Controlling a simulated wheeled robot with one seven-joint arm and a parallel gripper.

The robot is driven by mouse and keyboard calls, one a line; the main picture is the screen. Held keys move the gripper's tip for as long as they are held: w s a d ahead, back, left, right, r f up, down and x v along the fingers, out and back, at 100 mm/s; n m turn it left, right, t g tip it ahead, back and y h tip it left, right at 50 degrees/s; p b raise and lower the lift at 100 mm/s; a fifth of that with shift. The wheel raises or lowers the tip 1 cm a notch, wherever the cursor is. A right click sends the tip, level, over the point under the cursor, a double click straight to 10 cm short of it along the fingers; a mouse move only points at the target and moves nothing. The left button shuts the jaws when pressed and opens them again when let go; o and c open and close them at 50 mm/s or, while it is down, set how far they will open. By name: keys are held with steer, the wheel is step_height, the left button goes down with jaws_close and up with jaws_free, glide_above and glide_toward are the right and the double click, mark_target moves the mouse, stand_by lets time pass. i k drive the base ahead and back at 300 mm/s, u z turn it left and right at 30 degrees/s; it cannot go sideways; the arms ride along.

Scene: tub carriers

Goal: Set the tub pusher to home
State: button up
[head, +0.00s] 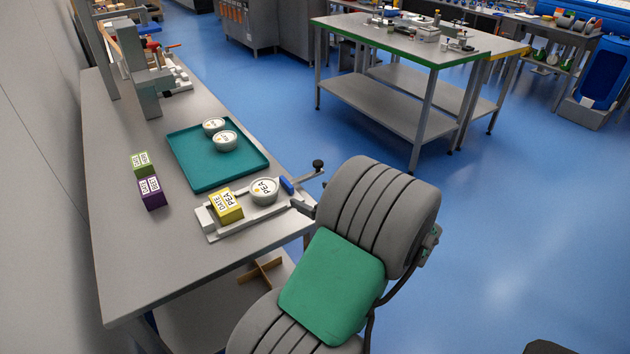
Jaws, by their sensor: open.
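The tub carrier (215,232) is a pale grey rail fixture at the table's front right edge. It bears a yellow box (228,207) labelled PEA and DATE, and a round white tub (264,191) labelled PEA. At its right end is a blue block (287,185), close to the tub. A grey bar there ends in a black knob (318,165) beyond the table edge; this looks like the pusher. A small grey part of my gripper (303,207) seems to show just below the bar, apart from the knob. My arm hides the rest of it.
A teal tray (190,180) with two white tubs (224,141) lies behind the carrier. Green (142,163) and purple (151,192) boxes stand to the left. A grey fixture (140,80) stands at the back. The table's front left is bare.

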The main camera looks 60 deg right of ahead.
mark_target(317, 164)
steer(key=z, duration=1.75)
